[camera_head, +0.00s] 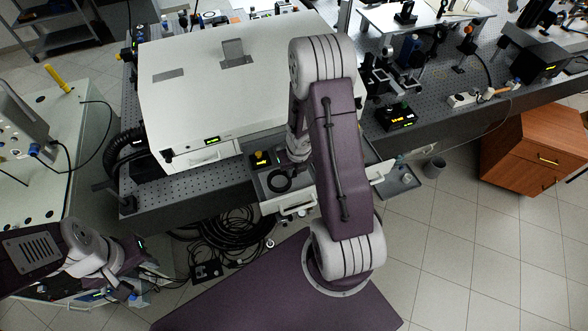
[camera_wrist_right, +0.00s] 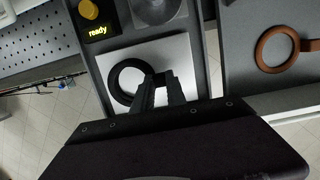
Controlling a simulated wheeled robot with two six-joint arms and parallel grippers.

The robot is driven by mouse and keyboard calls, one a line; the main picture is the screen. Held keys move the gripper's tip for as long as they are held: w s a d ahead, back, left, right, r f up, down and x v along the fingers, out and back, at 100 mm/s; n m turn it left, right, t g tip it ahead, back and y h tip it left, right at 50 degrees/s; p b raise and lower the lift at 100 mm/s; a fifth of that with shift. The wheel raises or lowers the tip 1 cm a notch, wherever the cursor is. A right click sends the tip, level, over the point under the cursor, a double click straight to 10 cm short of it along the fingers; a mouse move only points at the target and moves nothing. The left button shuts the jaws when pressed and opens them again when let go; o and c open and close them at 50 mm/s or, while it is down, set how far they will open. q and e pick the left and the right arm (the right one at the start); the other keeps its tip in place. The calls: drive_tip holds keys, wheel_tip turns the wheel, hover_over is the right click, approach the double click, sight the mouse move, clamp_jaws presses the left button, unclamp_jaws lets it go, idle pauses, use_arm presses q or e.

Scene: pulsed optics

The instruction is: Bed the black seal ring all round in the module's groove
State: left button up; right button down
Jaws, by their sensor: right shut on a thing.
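The black seal ring (camera_wrist_right: 115,84) shows in the right wrist view over a pale square plate (camera_wrist_right: 172,58), apparently the module, in a dark tray. A light disc shows through the ring. My right gripper (camera_wrist_right: 160,82) is shut on the ring's right side. In the head view the ring (camera_head: 268,183) is a dark circle in front of the white housing, partly below my right arm. Whether the ring sits in a groove cannot be told; the fingers hide part of its edge. My left gripper (camera_head: 128,291) is at the lower left, away from the ring; its jaws are unclear.
A box with a lit "ready" display (camera_wrist_right: 181,31) and a yellow knob (camera_wrist_right: 88,9) stands beyond the plate. A silver round part (camera_wrist_right: 156,10) is beside it. A brown ring (camera_wrist_right: 262,50) lies on a separate grey surface at right. The large white housing (camera_head: 220,90) stands behind.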

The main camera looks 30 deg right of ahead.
drive_tip(key=shift+w, duration=0.1)
drive_tip(key=shift+f+b, duration=0.75)
idle(0.3)
drive_tip(key=c, duration=1.8)
unclamp_jaws()
drive_tip(key=shift+f, duration=0.1)
drive_tip(key=o, duration=0.5)
drive_tip(key=p+v, duration=0.3)
drive_tip(key=v, duration=0.1)
drive_tip(key=p+v, duration=0.8)
drive_tip(key=v, duration=0.1)
drive_tip(key=shift+w+d, duration=0.15)
drive_tip(key=shift+w, duration=0.2)
drive_tip(key=shift+w, duration=0.1)
